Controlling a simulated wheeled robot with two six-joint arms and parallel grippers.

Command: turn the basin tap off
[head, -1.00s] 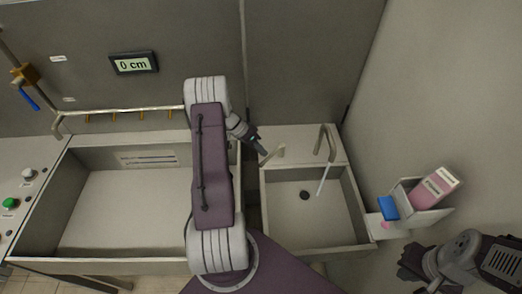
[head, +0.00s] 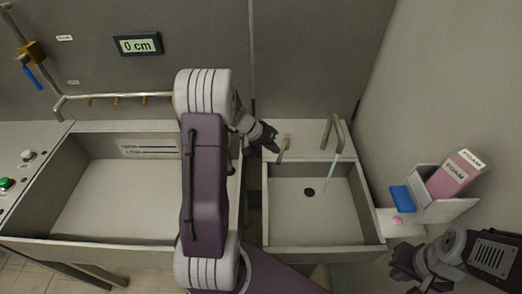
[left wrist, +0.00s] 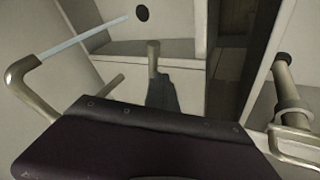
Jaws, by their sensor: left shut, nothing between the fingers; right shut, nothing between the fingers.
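The basin (head: 314,252) stands right of centre in the head view. Its bent tap spout (head: 336,125) rises at the back, and a thin water stream (head: 329,178) runs from it. The spout also shows in the left wrist view (left wrist: 28,78), with the stream (left wrist: 85,34). The tap lever (head: 285,149) is left of the spout and points towards the front. My left gripper (head: 273,142) is shut and empty, right at the lever's left side; whether they touch is unclear. My right gripper (head: 396,264) is shut and empty, low at the right, away from the tap.
A larger trough (head: 100,245) with a pipe (head: 120,98) behind it is at left. A holder (head: 445,212) with a pink foam carton (head: 455,175) and a blue block (head: 402,198) is right of the basin. A wall bounds the right side.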

